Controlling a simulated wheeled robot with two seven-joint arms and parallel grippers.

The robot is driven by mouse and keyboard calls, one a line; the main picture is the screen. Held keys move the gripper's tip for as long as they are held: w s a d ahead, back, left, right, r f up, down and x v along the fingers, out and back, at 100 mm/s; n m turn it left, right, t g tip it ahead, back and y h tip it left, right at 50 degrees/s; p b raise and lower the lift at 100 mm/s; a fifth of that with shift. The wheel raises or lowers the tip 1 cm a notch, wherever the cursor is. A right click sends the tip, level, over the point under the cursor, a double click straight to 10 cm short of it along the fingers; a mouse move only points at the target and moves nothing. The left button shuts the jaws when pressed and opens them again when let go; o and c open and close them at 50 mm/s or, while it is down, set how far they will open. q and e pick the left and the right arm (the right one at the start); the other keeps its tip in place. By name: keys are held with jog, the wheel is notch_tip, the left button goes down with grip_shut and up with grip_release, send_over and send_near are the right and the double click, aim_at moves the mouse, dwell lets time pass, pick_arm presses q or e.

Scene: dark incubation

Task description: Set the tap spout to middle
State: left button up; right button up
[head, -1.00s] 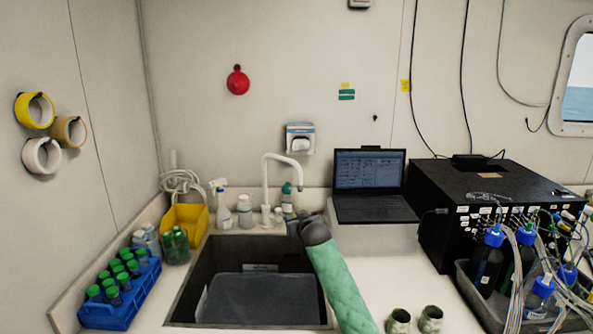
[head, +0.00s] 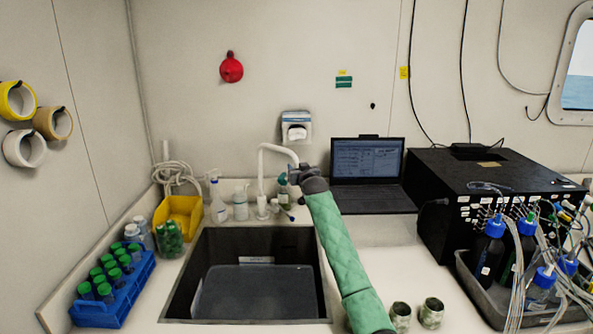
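The white tap (head: 261,170) stands behind the sink (head: 185,275), at the middle of its back edge. Its tall bent spout (head: 278,149) points to the right in the head view, and its tip is hidden at my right gripper. My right gripper (head: 298,174) is dark and small, at the end of my green-sleeved arm. It is beside or touching the spout's outer end; I cannot tell which, nor whether its fingers are open or shut. My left gripper is not in view.
Bottles (head: 240,203) stand left of the tap, and a yellow bin (head: 184,225) sits further left. A blue tube rack (head: 128,292) is left of the sink. A laptop (head: 368,165) and black box (head: 490,180) stand right of it. Two small jars (head: 431,313) are at the front.

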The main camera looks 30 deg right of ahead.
jog(key=shift+w+d, duration=0.2)
jog(key=shift+w, duration=0.45)
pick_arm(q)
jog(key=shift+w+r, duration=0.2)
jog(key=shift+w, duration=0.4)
pick_arm(e)
grip_shut()
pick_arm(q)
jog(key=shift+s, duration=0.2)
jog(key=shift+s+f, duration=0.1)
pick_arm(e)
jog(key=shift+a, duration=0.15)
